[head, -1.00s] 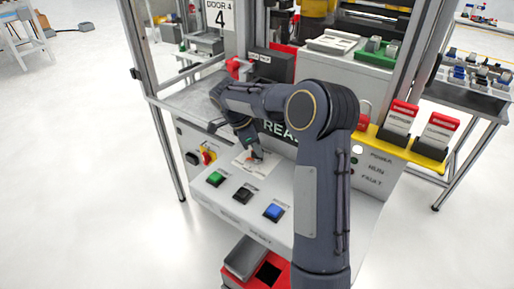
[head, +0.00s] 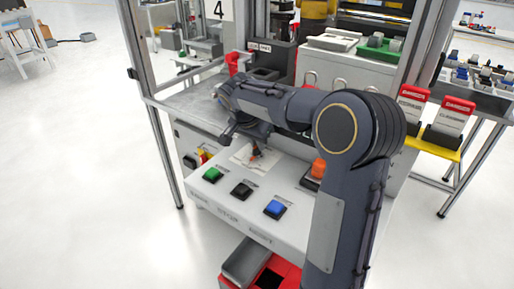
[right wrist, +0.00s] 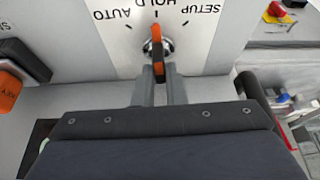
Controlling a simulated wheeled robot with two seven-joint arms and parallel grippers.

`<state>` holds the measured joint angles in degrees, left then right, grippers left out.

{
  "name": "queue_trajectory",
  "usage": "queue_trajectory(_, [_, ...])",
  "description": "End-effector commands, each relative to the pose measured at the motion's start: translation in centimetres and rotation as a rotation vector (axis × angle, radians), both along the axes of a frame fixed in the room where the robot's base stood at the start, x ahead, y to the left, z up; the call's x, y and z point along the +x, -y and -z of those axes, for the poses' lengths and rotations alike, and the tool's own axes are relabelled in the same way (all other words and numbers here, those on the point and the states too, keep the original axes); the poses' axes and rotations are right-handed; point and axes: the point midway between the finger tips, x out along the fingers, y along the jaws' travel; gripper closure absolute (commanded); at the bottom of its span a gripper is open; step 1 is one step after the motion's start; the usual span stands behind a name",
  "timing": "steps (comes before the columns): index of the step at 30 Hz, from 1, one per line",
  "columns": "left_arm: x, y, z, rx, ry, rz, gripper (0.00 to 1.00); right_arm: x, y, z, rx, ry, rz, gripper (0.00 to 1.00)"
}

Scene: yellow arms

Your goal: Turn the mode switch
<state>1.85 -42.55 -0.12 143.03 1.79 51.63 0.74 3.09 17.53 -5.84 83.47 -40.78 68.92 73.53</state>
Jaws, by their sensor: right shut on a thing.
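The mode switch is an orange and black knob (right wrist: 157,52) on a white plate with upside-down AUTO, HOLD and SETUP marks. In the right wrist view it stands nearly vertical, roughly in line with the middle tick by HOLD. My right gripper (right wrist: 159,88) is shut on the knob, with one grey finger on each side of it. In the head view the orange of the knob (head: 256,153) shows just below my right gripper (head: 254,146), whose fingers are hard to make out. My left gripper is in no view.
Green (head: 213,175), black (head: 241,190) and blue (head: 275,208) buttons sit on the sloping panel in front of the switch. An orange key-like part (head: 318,168) is to the right. A red bin (head: 297,276) stands below. My right arm covers the panel's right side.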

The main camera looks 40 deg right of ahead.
Motion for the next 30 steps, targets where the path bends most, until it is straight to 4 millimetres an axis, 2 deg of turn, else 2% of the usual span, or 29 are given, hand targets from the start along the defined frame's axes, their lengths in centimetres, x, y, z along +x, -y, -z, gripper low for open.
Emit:
queue_trajectory(6, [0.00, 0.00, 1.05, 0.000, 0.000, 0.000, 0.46, -0.08, 0.06, 0.05, 0.000, 0.004, -0.202, 1.00])
queue_trajectory(18, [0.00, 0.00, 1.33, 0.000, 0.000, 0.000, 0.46, -0.10, 0.14, -0.10, 0.000, 0.003, -0.545, 1.00])
queue_trajectory(30, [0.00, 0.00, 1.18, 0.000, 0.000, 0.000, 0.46, -0.11, 0.12, -0.08, 0.000, 0.000, -0.731, 1.00])
